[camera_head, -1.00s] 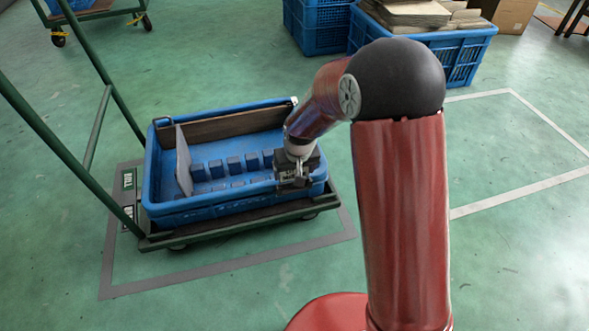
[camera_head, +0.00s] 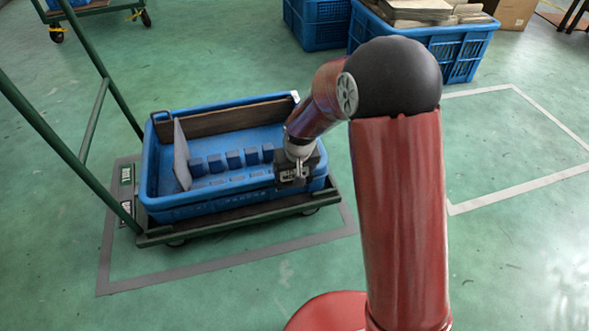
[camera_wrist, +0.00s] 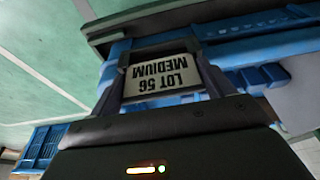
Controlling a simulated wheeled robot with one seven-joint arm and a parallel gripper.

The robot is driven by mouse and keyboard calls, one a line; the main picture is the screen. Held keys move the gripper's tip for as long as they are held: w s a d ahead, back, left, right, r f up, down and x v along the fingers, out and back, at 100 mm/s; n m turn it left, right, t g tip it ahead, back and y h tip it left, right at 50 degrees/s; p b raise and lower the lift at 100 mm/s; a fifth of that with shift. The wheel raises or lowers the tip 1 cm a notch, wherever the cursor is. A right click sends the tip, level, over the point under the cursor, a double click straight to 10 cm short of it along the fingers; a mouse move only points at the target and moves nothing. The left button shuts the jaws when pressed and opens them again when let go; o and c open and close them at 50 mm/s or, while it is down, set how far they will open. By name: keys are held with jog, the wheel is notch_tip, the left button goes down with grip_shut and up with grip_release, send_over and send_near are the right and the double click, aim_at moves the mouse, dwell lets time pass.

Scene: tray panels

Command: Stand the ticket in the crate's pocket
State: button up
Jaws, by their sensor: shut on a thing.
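The ticket (camera_wrist: 165,78) is a pale card with dark print, "LOT 56 MEDIUM", upside down in the wrist view. My gripper (camera_wrist: 160,85) is shut on it, with a finger at each side. In the head view my gripper (camera_head: 291,178) is at the right part of the near wall of the blue crate (camera_head: 215,207); the ticket cannot be made out there. In the wrist view the crate's blue wall (camera_wrist: 255,48) is close beyond the ticket. I cannot make out the pocket or whether the ticket touches it.
A pale panel (camera_head: 181,155) stands tilted inside the crate at left, beside a row of blue blocks (camera_head: 233,159). The crate sits on a dark cart (camera_head: 240,220) with a green handle (camera_head: 60,145). More blue crates (camera_head: 455,60) stand behind. Floor at right is clear.

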jog(key=shift+f, duration=0.2)
jog(key=o, duration=0.9)
jog(key=shift+p+v, duration=0.8)
jog(key=shift+v, duration=3.1)
